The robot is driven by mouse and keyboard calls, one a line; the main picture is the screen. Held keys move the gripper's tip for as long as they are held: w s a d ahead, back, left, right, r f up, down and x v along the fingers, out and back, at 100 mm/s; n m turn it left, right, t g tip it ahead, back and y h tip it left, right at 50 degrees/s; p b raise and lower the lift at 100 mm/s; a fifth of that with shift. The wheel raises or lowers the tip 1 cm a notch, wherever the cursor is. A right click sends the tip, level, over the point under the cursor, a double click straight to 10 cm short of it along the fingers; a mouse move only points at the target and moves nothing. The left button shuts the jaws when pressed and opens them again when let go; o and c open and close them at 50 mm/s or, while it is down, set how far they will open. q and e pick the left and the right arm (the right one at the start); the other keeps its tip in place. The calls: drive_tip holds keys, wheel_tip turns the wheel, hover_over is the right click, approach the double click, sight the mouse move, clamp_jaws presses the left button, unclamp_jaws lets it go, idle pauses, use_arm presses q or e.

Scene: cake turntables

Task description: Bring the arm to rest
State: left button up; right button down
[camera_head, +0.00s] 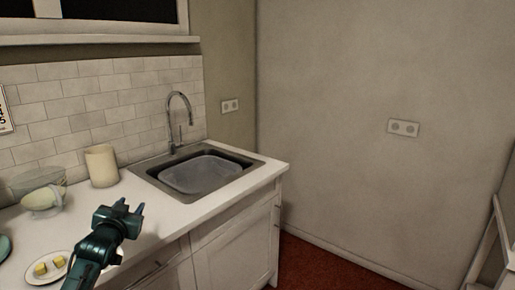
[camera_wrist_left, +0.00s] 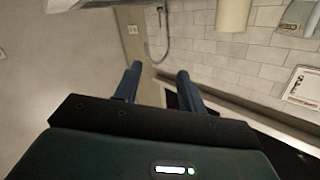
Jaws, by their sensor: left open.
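My left gripper (camera_head: 132,207) is open and empty in the head view, raised in front of the counter at the lower left, its fingers pointing up and away. In the left wrist view its two dark fingers (camera_wrist_left: 158,85) stand apart with nothing between them. Past them the wrist view shows wall, tiles and part of the counter, all tilted. My right gripper is not in view.
The white counter (camera_head: 150,209) holds a plate (camera_head: 68,257) with yellow pieces, a cream cylinder (camera_head: 101,166), and bowls (camera_head: 43,194). A sink (camera_head: 196,172) with a tray (camera_head: 200,175) inside and a faucet (camera_head: 179,110) lies right. Floor (camera_head: 315,265) is free right of the cabinets.

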use_arm(q)
drive_tip(key=s+d+f+g+h, duration=0.1)
drive_tip(key=s+d+f+g, duration=0.1)
drive_tip(key=s+d+f, duration=0.45)
drive_tip(key=s+d+f+m+g+h, duration=0.15)
drive_tip(key=s+d+f, duration=0.25)
drive_tip(key=s+f, duration=0.55)
drive_tip(key=s+d+f+g+h, duration=0.1)
drive_tip(key=s+d+f+h, duration=0.1)
drive_tip(key=s+d+f, duration=0.45)
drive_tip(key=s+d+f+g, duration=0.1)
drive_tip(key=s, duration=0.7)
drive_tip(key=s+d+f+n+g, duration=0.1)
drive_tip(key=s+d, duration=0.1)
drive_tip(key=s, duration=0.6)
drive_tip(key=shift+s+d+h, duration=0.15)
drive_tip(key=shift+d+h, duration=0.15)
drive_tip(key=shift+h, duration=0.05)
drive_tip(key=shift+f, duration=0.1)
drive_tip(key=shift+c, duration=0.5)
